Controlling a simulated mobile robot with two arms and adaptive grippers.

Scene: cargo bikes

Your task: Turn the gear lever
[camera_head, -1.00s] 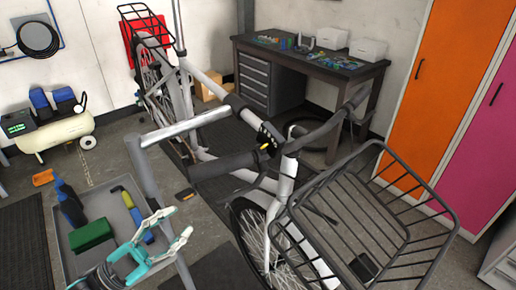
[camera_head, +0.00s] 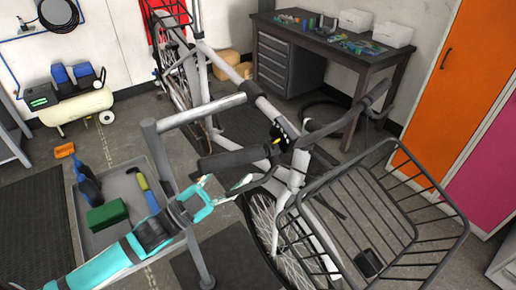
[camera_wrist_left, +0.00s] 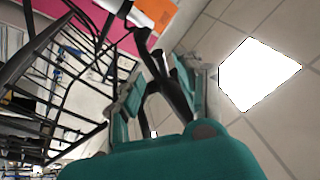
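The gear lever looks to be the small yellow piece (camera_head: 277,141) on the bike's handlebar, at the inner end of the black grip (camera_head: 237,158). My left gripper (camera_head: 226,183) is teal and grey, and comes in from the lower left. Its fingers are apart and empty, just below the black grip in the head view. In the left wrist view, the open fingers (camera_wrist_left: 160,90) frame dark handlebar parts (camera_wrist_left: 172,82) beyond them. I cannot tell whether they touch, and I cannot make out the yellow piece there. My right gripper is not in view.
A black wire front basket (camera_head: 375,205) fills the right side near the handlebar. A grey work stand (camera_head: 160,160) and a tool tray (camera_head: 78,215) holding a green block (camera_head: 107,214) stand at the left. A dark workbench (camera_head: 335,45) is at the back.

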